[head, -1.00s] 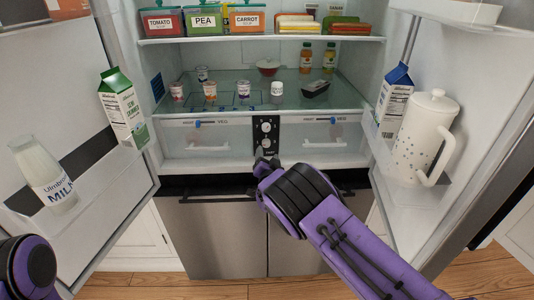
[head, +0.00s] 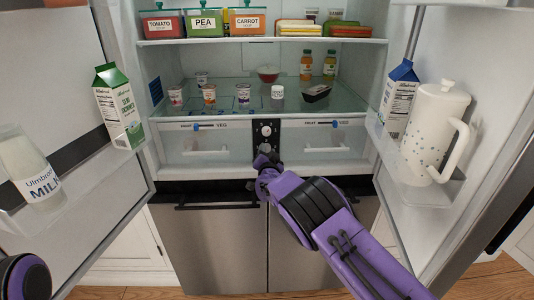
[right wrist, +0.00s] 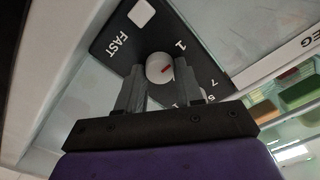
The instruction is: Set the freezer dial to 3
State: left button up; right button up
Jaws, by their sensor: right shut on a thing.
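A black control panel (head: 258,133) with round white knobs sits between the two drawers inside the fridge. My right gripper (right wrist: 158,85) has its fingers on either side of a round white dial (right wrist: 160,66) and is shut on it. My left gripper is out of view; only a bit of my left arm shows.
The clear drawers (head: 205,147) flank the panel. A glass shelf (head: 225,108) with several cups is above. Both doors are open, with a green carton (head: 119,108) and milk bottle (head: 32,165) left, and a blue carton (head: 397,98) and white pitcher (head: 432,130) right.

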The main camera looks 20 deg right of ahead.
jog(key=m+b, duration=0.1)
jog(key=m, duration=0.1)
jog(key=m+b, duration=0.1)
jog(key=shift+d+f+m+b, duration=0.1)
jog(key=shift+f+m+b, duration=0.2)
jog(key=shift+m, duration=0.1)
jog(key=m+b, duration=0.3)
jog(key=shift+m, duration=0.3)
jog(key=m+b, duration=1.2)
jog(key=shift+f+b, duration=0.2)
jog(key=shift+b, duration=0.2)
jog(key=m+b, duration=1)
jog(key=b, duration=0.1)
jog(key=shift+m+b, duration=0.4)
jog(key=m+b, duration=0.2)
jog(key=m, duration=0.1)
jog(key=shift+r+b, duration=0.15)
jog(key=shift+b, duration=0.25)
jog(key=shift+a+r+m+b, duration=0.1)
jog(key=shift+m+b, duration=0.3)
jog(key=shift+m, duration=0.25)
jog(key=shift+a+r+m+b, duration=0.1)
jog(key=shift+m+b, duration=0.3)
jog(key=shift+m, duration=0.25)
